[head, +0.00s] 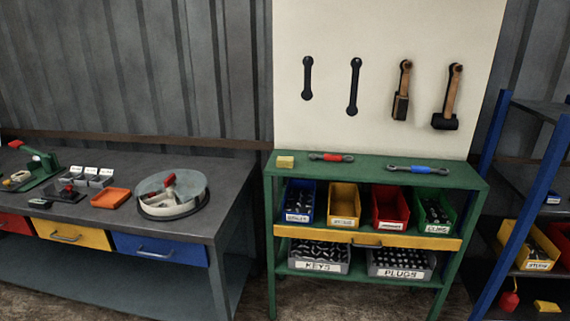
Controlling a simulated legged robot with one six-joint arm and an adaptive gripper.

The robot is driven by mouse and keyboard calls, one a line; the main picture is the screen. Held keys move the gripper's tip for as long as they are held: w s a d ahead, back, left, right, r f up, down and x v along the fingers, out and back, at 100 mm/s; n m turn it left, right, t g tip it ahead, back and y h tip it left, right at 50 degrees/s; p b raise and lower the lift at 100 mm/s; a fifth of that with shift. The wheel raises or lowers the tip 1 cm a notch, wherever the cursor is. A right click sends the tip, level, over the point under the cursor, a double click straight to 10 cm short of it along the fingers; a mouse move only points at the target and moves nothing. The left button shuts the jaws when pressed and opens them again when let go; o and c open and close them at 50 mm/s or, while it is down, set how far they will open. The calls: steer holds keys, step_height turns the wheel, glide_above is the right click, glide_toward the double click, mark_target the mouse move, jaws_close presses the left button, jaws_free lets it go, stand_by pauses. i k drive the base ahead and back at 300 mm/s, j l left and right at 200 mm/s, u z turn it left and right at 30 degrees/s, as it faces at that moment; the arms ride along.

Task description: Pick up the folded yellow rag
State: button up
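A small pale yellow folded-looking piece (285,161), which could be the folded yellow rag, lies flat on the left end of the green rack's top (375,170). A second small yellow piece (547,306) lies low at the far right, by the blue-posted shelving. Both are too small for me to tell which is the folded rag. My gripper is not in view.
Red-handled (331,157) and blue-handled (417,169) wrenches lie on the rack top. Labelled bins fill its shelves. Tools hang on the pale board (385,40) behind. A dark workbench (225,215) stands left, with a round tray (172,200). Blue-posted shelving (520,205) stands right.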

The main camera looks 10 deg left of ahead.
mark_target(281, 162)
steer(key=i+j+u, duration=0.3)
steer(key=i, duration=0.9)
steer(key=i+u, duration=0.3)
steer(key=i, duration=0.95)
